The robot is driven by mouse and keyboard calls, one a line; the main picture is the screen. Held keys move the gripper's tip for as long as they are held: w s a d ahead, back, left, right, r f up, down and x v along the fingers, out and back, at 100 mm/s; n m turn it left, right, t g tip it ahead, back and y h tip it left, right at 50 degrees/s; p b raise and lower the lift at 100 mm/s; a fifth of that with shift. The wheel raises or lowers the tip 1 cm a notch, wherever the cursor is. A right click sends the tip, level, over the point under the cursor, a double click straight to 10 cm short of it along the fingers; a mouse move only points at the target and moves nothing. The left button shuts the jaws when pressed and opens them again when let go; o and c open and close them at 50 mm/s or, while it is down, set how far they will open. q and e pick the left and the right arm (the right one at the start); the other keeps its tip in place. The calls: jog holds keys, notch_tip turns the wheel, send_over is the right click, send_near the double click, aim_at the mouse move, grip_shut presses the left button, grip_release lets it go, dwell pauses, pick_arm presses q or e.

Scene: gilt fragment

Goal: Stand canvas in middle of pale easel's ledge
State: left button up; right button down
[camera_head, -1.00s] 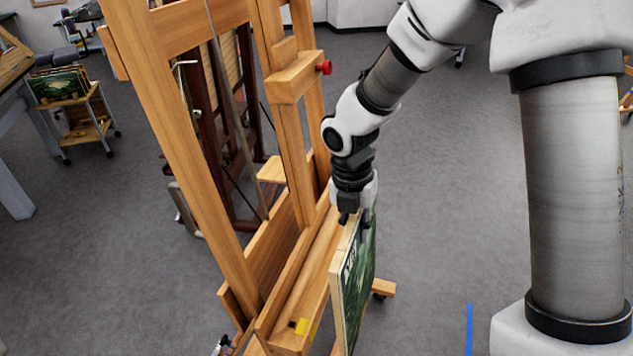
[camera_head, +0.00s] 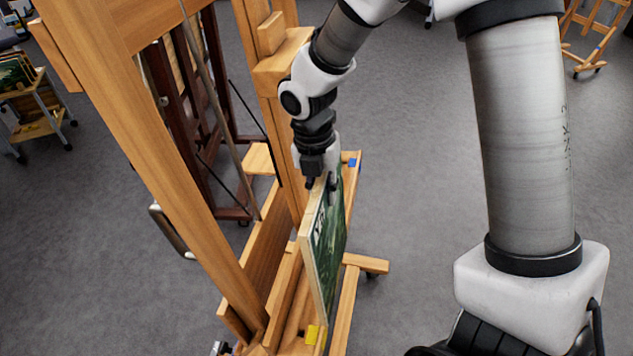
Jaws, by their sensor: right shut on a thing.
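The canvas (camera_head: 328,246), a thin panel with a dark green painted face and pale edges, is upright and seen nearly edge-on. My right gripper (camera_head: 321,186) is shut on its top edge from above. The pale easel (camera_head: 172,170) is the large light-wood frame on the left. Its ledge (camera_head: 291,318) runs from bottom centre up toward the right, with yellow tape near one end and blue tape near the other. The canvas overlaps the ledge between the tapes; I cannot tell whether its bottom edge touches it. My left gripper is out of view.
A dark wooden easel (camera_head: 170,100) stands behind the pale one. A small cart (camera_head: 38,118) with pictures is at the far left, and another light easel (camera_head: 596,32) at the top right. Grey floor is open right of the canvas.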

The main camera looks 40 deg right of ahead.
jog(key=shift+s+a, duration=0.1)
jog(key=shift+a, duration=0.1)
jog(key=shift+a+f, duration=0.15)
jog(key=shift+a, duration=0.1)
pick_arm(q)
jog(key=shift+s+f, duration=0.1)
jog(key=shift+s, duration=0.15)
pick_arm(e)
jog(key=w+a+f, duration=0.5)
jog(key=w+f, duration=0.2)
jog(key=shift+w+a+f, duration=0.2)
jog(key=shift+a+f, duration=0.05)
jog(key=shift+a, duration=0.15)
jog(key=c, duration=1)
grip_release()
